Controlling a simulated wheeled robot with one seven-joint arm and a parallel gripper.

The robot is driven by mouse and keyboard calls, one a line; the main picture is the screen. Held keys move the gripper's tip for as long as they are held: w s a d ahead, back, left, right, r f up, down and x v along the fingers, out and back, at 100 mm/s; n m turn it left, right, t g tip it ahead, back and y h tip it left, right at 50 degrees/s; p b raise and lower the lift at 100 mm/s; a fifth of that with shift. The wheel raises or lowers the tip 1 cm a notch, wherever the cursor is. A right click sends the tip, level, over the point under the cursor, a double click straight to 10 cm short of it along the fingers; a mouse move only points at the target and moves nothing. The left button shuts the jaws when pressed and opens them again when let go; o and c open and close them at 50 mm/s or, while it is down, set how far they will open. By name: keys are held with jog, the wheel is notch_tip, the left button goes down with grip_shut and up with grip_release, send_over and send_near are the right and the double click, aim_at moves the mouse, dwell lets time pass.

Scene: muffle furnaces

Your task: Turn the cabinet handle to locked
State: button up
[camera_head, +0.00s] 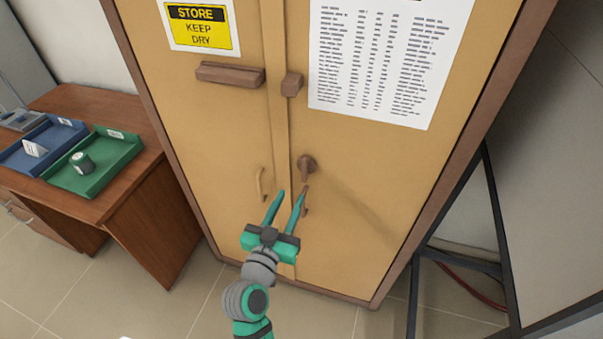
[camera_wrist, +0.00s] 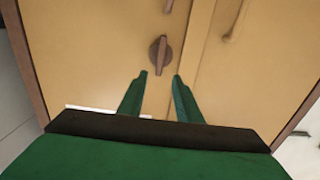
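The tan two-door cabinet (camera_head: 350,220) stands upright with both doors closed. Its brown turning handle (camera_head: 306,165) is on the right door near the seam, with its lever pointing down. The handle also shows in the wrist view (camera_wrist: 160,54), upright and just beyond the fingertips. My gripper (camera_head: 292,192) is open and empty in front of the doors. In the wrist view my gripper (camera_wrist: 160,76) has its two green fingers apart, roughly centred on the handle, with no visible contact. The exact gap to the handle is hard to tell.
A slim pull handle (camera_head: 261,186) is on the left door, and another (camera_head: 305,203) sits below the turning handle. A wooden desk (camera_head: 140,200) with a green tray (camera_head: 105,178) and a blue tray (camera_head: 52,136) stands left. A dark metal frame (camera_head: 497,235) stands right.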

aim_at(304, 169)
jog(key=x, duration=1.1)
jog(key=shift+s, duration=0.1)
jog(key=shift+c, duration=0.3)
grip_shut()
